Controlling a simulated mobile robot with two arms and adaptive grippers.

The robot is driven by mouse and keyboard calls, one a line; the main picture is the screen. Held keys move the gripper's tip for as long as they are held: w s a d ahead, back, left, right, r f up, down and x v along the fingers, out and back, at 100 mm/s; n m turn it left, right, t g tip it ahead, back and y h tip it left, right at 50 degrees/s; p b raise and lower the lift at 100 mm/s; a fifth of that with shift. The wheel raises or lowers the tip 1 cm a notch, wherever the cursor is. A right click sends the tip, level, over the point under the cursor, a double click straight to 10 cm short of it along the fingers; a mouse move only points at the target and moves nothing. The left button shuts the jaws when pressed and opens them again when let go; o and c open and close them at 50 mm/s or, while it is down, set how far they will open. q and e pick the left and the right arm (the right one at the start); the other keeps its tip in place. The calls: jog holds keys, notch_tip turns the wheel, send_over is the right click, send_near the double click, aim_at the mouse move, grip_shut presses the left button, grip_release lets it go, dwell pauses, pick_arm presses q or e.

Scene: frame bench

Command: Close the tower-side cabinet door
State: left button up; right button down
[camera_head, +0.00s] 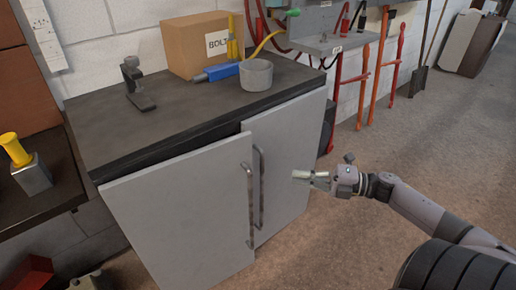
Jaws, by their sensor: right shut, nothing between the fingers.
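The grey cabinet has a dark worktop (190,112) and two pale doors with upright bar handles. The left door (180,215) stands ajar, with a dark gap above its top edge. Its handle edge sits forward of the right door (290,150), which looks shut or nearly so. The frames do not show which door is the tower-side one. My right gripper (300,177) is shut and empty, in front of and to the right of the right door, apart from both handles. My left gripper is not in view.
On the worktop are a cardboard box (195,45), a grey bowl (256,75), a blue-and-yellow tool (215,73) and a black clamp-like stand (136,85). A dark bench (50,200) stands close on the left. Red and orange tools hang on the back wall. The floor at right is open.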

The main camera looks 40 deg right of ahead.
jog(key=b, duration=0.1)
send_near(240, 159)
jog(key=s+a, duration=0.1)
jog(key=a, duration=0.2)
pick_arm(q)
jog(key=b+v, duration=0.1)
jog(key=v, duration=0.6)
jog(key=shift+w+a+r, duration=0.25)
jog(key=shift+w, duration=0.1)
pick_arm(e)
jog(key=shift+w+a, duration=0.15)
jog(key=shift+w, duration=0.9)
jog(key=shift+w+a, duration=0.15)
jog(key=shift+w, duration=0.95)
